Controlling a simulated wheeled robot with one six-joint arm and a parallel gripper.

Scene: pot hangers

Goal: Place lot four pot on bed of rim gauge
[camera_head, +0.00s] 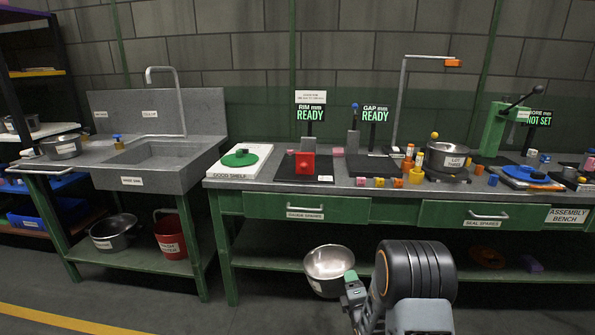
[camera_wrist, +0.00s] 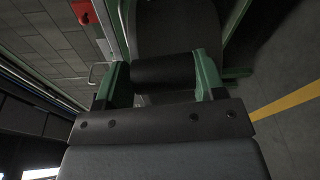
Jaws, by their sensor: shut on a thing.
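A steel pot (camera_head: 329,262) hangs in front of the bench, tilted so that its open inside shows. The white label on its side is too small to read. My gripper (camera_head: 350,278) is at its right edge and shut on it. In the wrist view, the green fingers of my gripper (camera_wrist: 162,75) stand either side of a dark bar, with a dark rounded surface (camera_wrist: 175,30) beyond. The rim gauge (camera_head: 305,163) is on the bench, with a black bed, a red block and a display reading "RIM mm READY" (camera_head: 310,114).
Left of the gauge is a white board marked "GOOD SHELF" (camera_head: 268,163) with a green disc. To the right are the gap gauge (camera_head: 372,166), small coloured parts and another steel pot (camera_head: 446,158) marked "LOT". The bench's front edge and drawers (camera_head: 306,207) lie behind the held pot.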

